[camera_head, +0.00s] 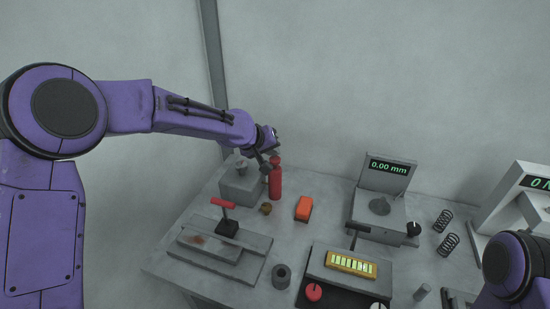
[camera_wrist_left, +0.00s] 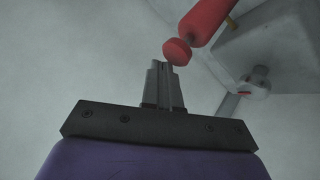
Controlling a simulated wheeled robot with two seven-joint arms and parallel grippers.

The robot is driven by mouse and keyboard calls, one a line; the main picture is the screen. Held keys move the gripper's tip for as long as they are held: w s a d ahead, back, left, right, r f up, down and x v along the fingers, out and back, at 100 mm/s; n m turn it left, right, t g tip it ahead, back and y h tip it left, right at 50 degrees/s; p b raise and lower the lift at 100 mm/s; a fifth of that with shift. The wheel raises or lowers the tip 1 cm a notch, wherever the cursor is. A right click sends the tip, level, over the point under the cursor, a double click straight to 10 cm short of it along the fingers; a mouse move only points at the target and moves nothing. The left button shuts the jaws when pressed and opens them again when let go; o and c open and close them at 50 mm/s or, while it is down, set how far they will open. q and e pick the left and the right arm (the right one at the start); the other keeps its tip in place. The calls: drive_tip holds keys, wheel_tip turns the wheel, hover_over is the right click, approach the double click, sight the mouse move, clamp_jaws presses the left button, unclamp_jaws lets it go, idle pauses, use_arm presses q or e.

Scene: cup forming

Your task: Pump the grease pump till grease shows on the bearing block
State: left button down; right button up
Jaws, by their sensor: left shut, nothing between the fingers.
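The red grease pump (camera_head: 275,180) stands upright on the table beside the grey bearing block (camera_head: 240,186). In the left wrist view the pump (camera_wrist_left: 205,20) shows its round red knob (camera_wrist_left: 177,51) close to my fingertips. The bearing block (camera_wrist_left: 280,45) is to its right there, with a small metal fitting. I cannot make out grease on it. My left gripper (camera_head: 272,147) is shut and empty at the top of the pump. Its shut fingers (camera_wrist_left: 165,72) are just beside the knob, and I cannot tell if they touch it. My right gripper is out of view.
An orange block (camera_head: 304,208) and a small brown piece (camera_head: 266,208) lie in front of the pump. A red-handled fixture (camera_head: 225,220) is nearer. A 0.00 mm gauge (camera_head: 384,185) and springs (camera_head: 443,220) stand to the right. The wall is close behind.

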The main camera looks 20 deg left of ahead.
sight(272, 160)
use_arm(q)
drive_tip(key=shift+s+f+b, duration=0.1)
drive_tip(key=shift+f+b, duration=0.5)
drive_tip(key=shift+f, duration=0.7)
idle(1.2)
drive_tip(key=shift+r+p, duration=1.7)
drive_tip(key=shift+p, duration=0.3)
drive_tip(key=shift+r, duration=0.15)
wheel_tip(272, 160, up, 5)
drive_tip(key=p, duration=0.5)
drive_tip(key=shift+f, duration=0.2)
